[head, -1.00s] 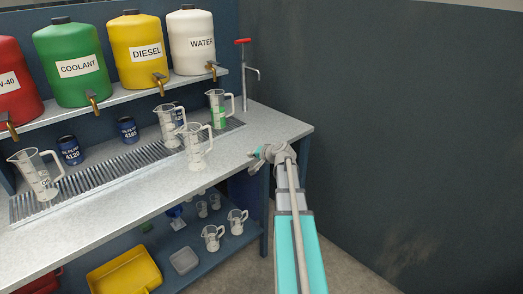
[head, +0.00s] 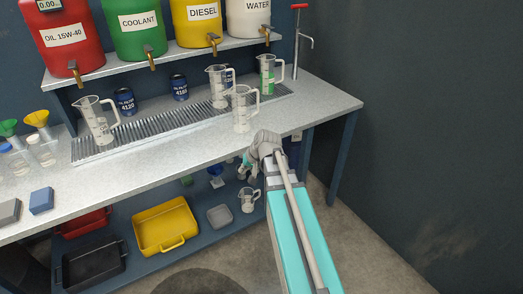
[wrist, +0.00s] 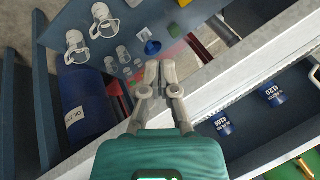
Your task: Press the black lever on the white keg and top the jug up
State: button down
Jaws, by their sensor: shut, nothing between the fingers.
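The white keg (head: 248,18), labelled WATER, stands at the right end of the raised shelf, its top cut off by the frame. Its brass tap (head: 266,31) points down; the black lever is too small to make out clearly. Below it stands a clear jug with a green patch (head: 267,74). Another clear jug (head: 219,87) stands left of it on the drain grate, and one (head: 241,108) nearer the front. My gripper (head: 246,160) is in front of the counter's edge, well away from keg and jugs. In the wrist view the gripper (wrist: 160,68) is shut and empty.
Red (head: 74,37), green (head: 134,27) and yellow (head: 197,23) kegs share the shelf. A further jug (head: 97,120) and blue oil filters (head: 180,87) stand on the counter. A red-handled pump (head: 298,40) stands at right. The lower shelf holds trays (head: 165,227).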

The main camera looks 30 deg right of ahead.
jog(key=s+a+f+n+g+h, duration=0.2)
jog(key=s+a+n+g+h, duration=0.1)
jog(key=s+a, duration=0.9)
jog(key=shift+s+f+n+g+h, duration=0.3)
jog(key=shift+n+g, duration=0.5)
jog(key=shift+g, duration=0.2)
